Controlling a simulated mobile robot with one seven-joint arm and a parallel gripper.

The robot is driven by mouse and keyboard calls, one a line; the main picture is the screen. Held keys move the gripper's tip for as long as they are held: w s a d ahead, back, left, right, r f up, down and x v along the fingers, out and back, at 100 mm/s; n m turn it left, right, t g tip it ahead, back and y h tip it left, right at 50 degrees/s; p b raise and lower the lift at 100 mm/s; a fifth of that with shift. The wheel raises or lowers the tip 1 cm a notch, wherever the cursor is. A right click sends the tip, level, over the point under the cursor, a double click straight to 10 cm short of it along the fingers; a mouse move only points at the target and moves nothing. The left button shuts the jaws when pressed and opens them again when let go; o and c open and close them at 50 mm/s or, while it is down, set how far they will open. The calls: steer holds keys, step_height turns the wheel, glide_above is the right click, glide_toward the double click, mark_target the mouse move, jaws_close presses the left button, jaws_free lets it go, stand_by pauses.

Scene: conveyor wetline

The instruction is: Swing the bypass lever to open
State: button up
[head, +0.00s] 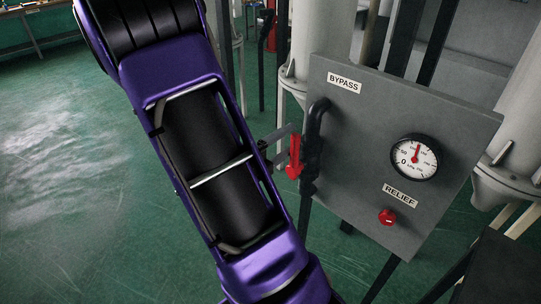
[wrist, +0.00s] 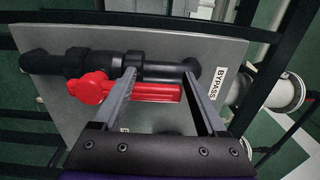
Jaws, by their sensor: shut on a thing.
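The red bypass lever (head: 294,155) is on the left side of the grey panel (head: 345,125), beside a black pipe (head: 313,140). Its handle lies along the pipe, pointing up toward the BYPASS label end. In the wrist view the lever (wrist: 150,92) runs from its red hub at left toward the right finger, alongside the pipe (wrist: 155,72). My gripper (wrist: 160,76) has its fingers spaced apart, with the handle's outer part between them, and is shut on the lever. In the head view my purple arm hides part of the gripper.
The panel also carries a BYPASS label (head: 344,83), a round gauge (head: 415,157), a RELIEF label (head: 400,196) and a red knob (head: 387,217). White pipes (head: 325,35) stand behind it. A dark block (head: 498,270) is at lower right. Green floor at left is open.

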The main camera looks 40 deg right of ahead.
steer(key=s+a, duration=0.1)
steer(key=a, duration=0.6)
steer(key=shift+f, duration=0.4)
steer(key=shift+d, duration=0.1)
